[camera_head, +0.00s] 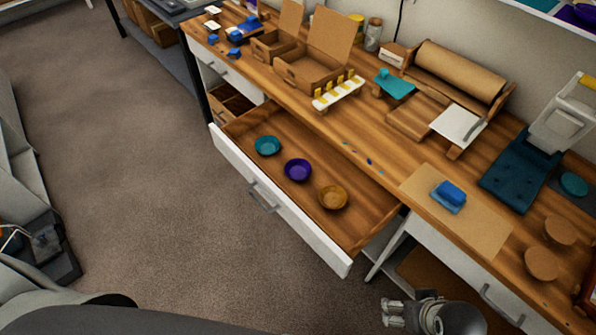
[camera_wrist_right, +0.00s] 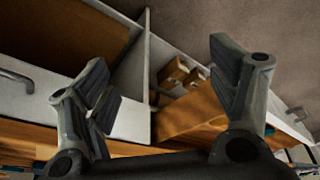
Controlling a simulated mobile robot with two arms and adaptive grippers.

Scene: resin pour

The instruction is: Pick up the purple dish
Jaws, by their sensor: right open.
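The purple dish (camera_head: 298,170) lies in the open drawer (camera_head: 285,135), between a teal dish (camera_head: 268,146) on its left and a tan wooden-coloured dish (camera_head: 333,197) on its right. My right gripper (camera_head: 392,312) is at the bottom of the head view, in front of the bench and well right of the drawer. In the right wrist view the right gripper (camera_wrist_right: 165,95) has its fingers wide apart with nothing between them. The dishes do not show in the right wrist view. My left gripper is not in view.
The pulled-out drawer has a white front with a handle (camera_head: 263,199). The bench top holds open wooden boxes (camera_head: 314,60), a paper roll (camera_head: 458,72), a blue block (camera_head: 450,193) on a brown mat (camera_head: 420,190) and two round wooden pieces. The carpeted floor left of the drawer is clear.

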